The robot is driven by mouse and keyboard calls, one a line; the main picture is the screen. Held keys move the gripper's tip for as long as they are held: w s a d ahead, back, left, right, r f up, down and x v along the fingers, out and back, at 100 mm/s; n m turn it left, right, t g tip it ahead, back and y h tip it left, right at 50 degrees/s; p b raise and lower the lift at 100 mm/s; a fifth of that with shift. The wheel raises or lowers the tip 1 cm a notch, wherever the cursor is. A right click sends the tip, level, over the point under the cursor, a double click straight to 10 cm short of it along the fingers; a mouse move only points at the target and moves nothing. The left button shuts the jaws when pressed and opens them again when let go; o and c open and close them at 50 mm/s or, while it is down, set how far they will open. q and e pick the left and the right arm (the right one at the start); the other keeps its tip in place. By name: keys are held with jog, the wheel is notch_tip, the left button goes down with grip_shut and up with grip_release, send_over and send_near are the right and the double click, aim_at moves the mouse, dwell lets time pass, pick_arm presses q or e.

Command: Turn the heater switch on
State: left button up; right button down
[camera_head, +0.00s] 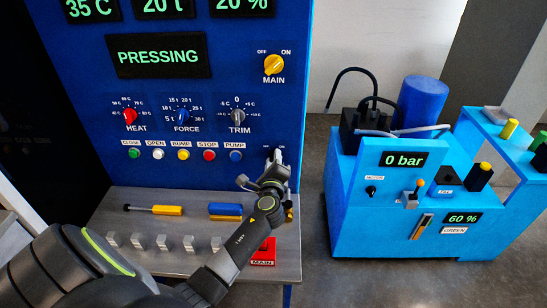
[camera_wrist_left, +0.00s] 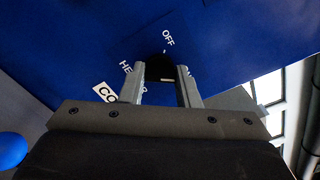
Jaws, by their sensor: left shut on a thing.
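The heater switch (camera_wrist_left: 158,67) is a dark knob on the blue panel. In the left wrist view it sits between the two grey fingers of my left gripper (camera_wrist_left: 163,84), with "OFF" printed beyond it and a partly covered label starting "HE" beside it. My left gripper is shut on this switch. In the head view my left gripper (camera_head: 275,168) reaches the lower right of the blue panel (camera_head: 222,80), below small OFF and ON marks. There the gripper hides most of the switch. Which mark the switch points to cannot be told. My right gripper is not in view.
Above are the yellow MAIN knob (camera_head: 274,64) and a row of buttons, with the blue PUMP button (camera_head: 236,155) nearest. Below, a grey shelf (camera_head: 110,215) holds several small blocks and a red MAIN switch (camera_head: 264,250). A light-blue machine (camera_head: 350,235) stands to the right.

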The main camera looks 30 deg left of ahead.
pick_arm(q)
jog(key=shift+r+m+p, duration=0.15)
jog(key=shift+m+p, duration=0.3)
jog(key=shift+m, duration=0.55)
jog(key=o, duration=1)
jog(key=shift+w+a, duration=0.1)
jog(key=shift+b+v, duration=1.4)
jog(key=shift+v, duration=7.35)
jog(key=shift+a, duration=0.1)
